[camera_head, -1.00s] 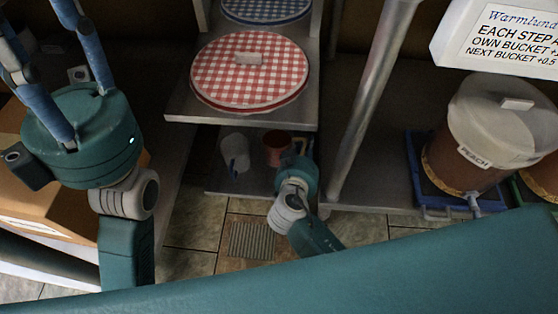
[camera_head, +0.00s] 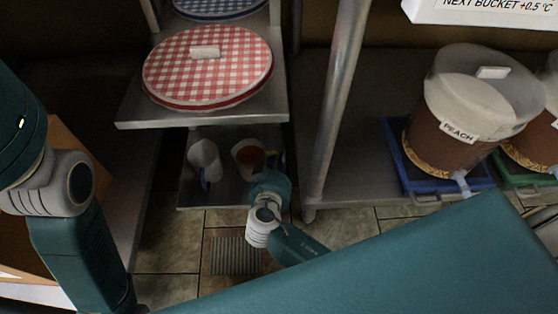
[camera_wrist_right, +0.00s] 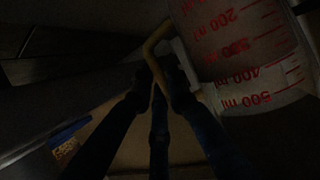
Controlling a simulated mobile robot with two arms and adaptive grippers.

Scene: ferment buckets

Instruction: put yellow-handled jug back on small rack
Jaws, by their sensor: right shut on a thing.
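A see-through jug with red millilitre marks (camera_wrist_right: 235,50) fills the upper right of the right wrist view. Its yellow handle (camera_wrist_right: 153,50) is between the fingers of my right gripper (camera_wrist_right: 160,88), which is shut on it. In the head view the jug, reddish-brown inside (camera_head: 248,155), is over the low shelf of the small metal rack (camera_head: 200,200). I cannot tell whether its base touches the shelf. My right wrist covers its near side. A pale jug with a blue handle (camera_head: 204,160) stands to its left. My left gripper is out of view.
A red-checked round lid (camera_head: 205,75) lies on the shelf above, with a blue-checked lid (camera_head: 220,8) higher up. A metal post (camera_head: 335,100) stands right of my right wrist.

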